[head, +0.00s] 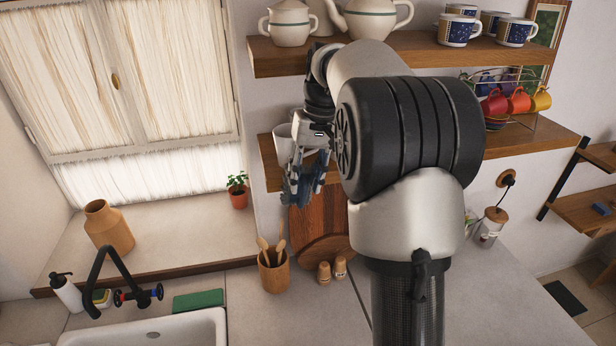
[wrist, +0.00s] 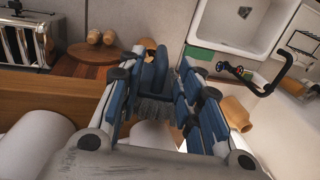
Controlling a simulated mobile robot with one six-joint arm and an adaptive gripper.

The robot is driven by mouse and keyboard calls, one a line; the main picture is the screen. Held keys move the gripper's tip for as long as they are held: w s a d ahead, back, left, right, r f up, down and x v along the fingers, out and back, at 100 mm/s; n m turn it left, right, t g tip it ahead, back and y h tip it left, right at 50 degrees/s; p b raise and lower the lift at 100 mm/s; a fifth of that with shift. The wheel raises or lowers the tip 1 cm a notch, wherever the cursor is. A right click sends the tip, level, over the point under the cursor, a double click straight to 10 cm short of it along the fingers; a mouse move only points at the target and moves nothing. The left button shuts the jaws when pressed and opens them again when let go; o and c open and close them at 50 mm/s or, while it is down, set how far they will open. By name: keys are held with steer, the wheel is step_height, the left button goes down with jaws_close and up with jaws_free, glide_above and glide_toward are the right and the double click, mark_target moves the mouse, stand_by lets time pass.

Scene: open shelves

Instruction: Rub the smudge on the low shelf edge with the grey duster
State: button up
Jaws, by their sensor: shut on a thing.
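My gripper (head: 302,190) is at the left end of the lower wooden shelf (head: 540,140), in front of its edge. In the wrist view my gripper (wrist: 158,75) has its blue-padded fingers closed around a dark grey piece, which looks like the grey duster (wrist: 153,108); the fingers partly hide it. The shelf's wooden edge (wrist: 45,108) runs in from the left in the wrist view, close to the fingers. Contact between duster and edge cannot be told. I cannot make out the smudge in either view.
White cups (head: 283,140) stand on the lower shelf near my gripper. The upper shelf (head: 275,62) holds teapots and blue mugs. Coloured cups (head: 517,100) hang on a rack at right. Below are a utensil pot (head: 273,272), shakers (head: 332,270) and wooden boards (head: 303,225).

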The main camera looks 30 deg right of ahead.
steer(key=shift+s+a+f+b, duration=0.15)
steer(key=shift+s+b, duration=0.3)
steer(key=shift+b, duration=0.1)
steer(key=shift+s+a+b, duration=0.2)
steer(key=shift+s+b, duration=0.25)
steer(key=shift+s, duration=0.35)
steer(key=shift+s+a+b, duration=0.25)
steer(key=shift+s+b, duration=0.2)
steer(key=shift+s, duration=0.35)
steer(key=shift+s+a+b, duration=0.2)
steer(key=shift+s+b, duration=0.25)
steer(key=shift+s, duration=0.35)
steer(key=shift+s+a+b, duration=0.2)
steer(key=shift+s+b, duration=0.1)
steer(key=shift+s, duration=0.4)
steer(key=shift+s+a+b, duration=0.2)
steer(key=shift+s+b, duration=0.05)
steer(key=shift+s, duration=0.45)
